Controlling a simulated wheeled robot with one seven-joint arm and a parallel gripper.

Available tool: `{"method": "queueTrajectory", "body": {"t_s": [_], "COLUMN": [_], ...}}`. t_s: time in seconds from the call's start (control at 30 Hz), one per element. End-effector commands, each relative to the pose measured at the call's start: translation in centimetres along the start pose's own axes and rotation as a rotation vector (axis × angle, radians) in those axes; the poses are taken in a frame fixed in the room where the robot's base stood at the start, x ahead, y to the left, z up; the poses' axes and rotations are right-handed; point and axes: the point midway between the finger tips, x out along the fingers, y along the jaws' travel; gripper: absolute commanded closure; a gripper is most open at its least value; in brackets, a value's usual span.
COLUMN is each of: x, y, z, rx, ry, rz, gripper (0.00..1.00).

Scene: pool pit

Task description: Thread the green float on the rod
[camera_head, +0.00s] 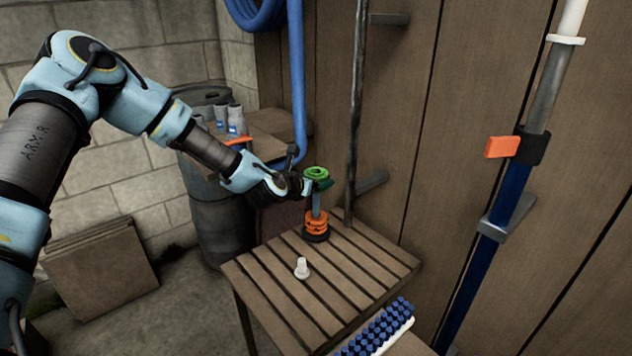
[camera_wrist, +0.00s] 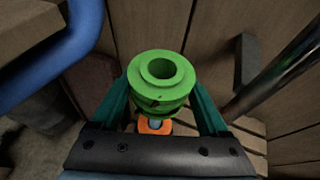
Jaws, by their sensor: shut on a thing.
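The green float (camera_head: 316,172) is a ringed piece with a hole through its middle. In the wrist view the float (camera_wrist: 160,72) sits between the two teal fingers of my gripper (camera_wrist: 161,90), which is shut on it. In the head view my gripper (camera_head: 312,184) holds it over the upright blue-grey rod (camera_head: 316,203). Orange floats (camera_head: 317,222) are stacked low on the rod above its dark base (camera_head: 316,237). The rod also shows just below the float in the wrist view (camera_wrist: 155,122). I cannot tell whether its tip is inside the float's hole.
The rod stands on a slatted wooden table (camera_head: 270,262). A small white piece (camera_head: 302,268) and a blue-bristled brush (camera_head: 375,330) are nearer. A dark upright pipe (camera_head: 356,100) stands close on the right, by the wooden wall. A blue hose (camera_head: 298,90) hangs behind.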

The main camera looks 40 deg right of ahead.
Motion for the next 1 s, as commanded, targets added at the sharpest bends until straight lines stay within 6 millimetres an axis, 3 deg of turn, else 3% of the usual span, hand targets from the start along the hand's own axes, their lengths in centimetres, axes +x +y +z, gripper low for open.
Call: {"method": "queueTrajectory", "body": {"t_s": [1.0], "x": [0.31], "y": [-0.08], "z": [-0.70], "rx": [0.000], "ry": [0.000], "rz": [0.000], "gripper": [0.77]}}
